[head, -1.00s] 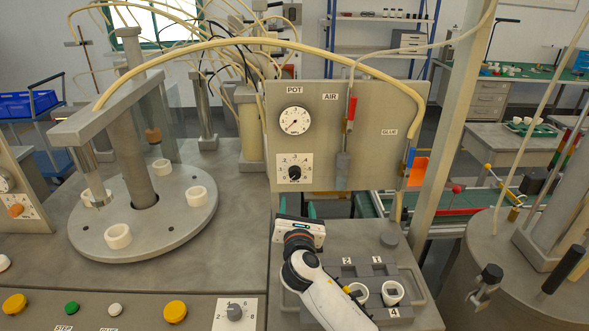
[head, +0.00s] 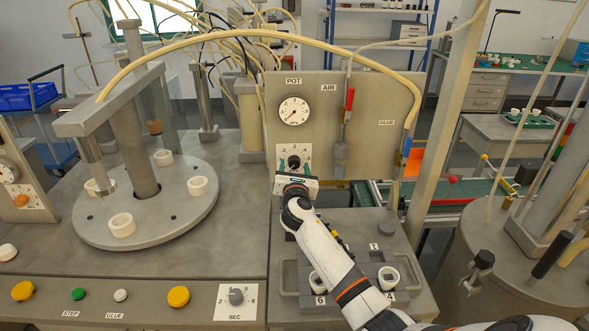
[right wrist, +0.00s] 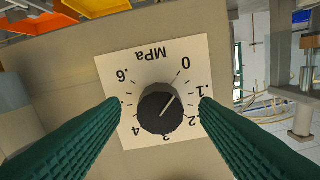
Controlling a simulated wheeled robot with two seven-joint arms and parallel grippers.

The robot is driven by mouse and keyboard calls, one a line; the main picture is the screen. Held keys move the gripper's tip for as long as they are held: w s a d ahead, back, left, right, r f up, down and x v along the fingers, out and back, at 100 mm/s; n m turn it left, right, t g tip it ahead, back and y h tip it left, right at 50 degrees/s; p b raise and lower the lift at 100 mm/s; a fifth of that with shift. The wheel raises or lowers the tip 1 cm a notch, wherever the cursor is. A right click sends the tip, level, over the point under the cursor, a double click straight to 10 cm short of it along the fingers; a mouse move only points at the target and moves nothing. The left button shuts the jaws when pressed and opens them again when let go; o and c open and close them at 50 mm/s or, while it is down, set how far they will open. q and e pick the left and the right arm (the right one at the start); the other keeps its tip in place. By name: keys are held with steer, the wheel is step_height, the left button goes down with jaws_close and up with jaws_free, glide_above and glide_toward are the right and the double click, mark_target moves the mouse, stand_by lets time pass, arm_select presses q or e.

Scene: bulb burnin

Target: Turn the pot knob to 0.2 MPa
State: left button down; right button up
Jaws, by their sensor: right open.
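The pot knob (head: 294,162) is a black dial on a white MPa scale plate, below the POT gauge (head: 294,112) on the upright panel. My right gripper (head: 297,172) is in front of the plate in the head view. In the right wrist view its two green fingers (right wrist: 161,104) are open, one on each side of the knob, with gaps between them and it. The gauge needle points to the lower left. My left gripper is not in view.
A red-handled AIR valve (head: 349,100) is on the panel to the right of the knob. A hose arches over the panel. A block with white cups (head: 389,277) lies below my right arm. A round turntable (head: 180,222) with white rings stands at the left.

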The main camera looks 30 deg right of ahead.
steer(key=c, duration=1)
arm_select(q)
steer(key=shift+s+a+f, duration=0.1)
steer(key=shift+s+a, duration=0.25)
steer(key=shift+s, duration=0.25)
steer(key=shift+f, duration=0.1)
arm_select(e)
steer(key=shift+m, duration=0.4)
steer(key=m+b, duration=0.1)
steer(key=m, duration=0.2)
steer(key=shift+f+m, duration=0.1)
steer(key=shift+m, duration=0.3)
steer(key=m+b, duration=0.2)
steer(key=m, duration=0.2)
steer(key=shift+m, duration=0.3)
steer(key=m+b, duration=0.2)
steer(key=m, duration=0.2)
steer(key=shift+m, duration=0.3)
arm_select(q)
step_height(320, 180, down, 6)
steer(key=b, duration=0.1)
arm_select(e)
steer(key=shift+m, duration=1.9)
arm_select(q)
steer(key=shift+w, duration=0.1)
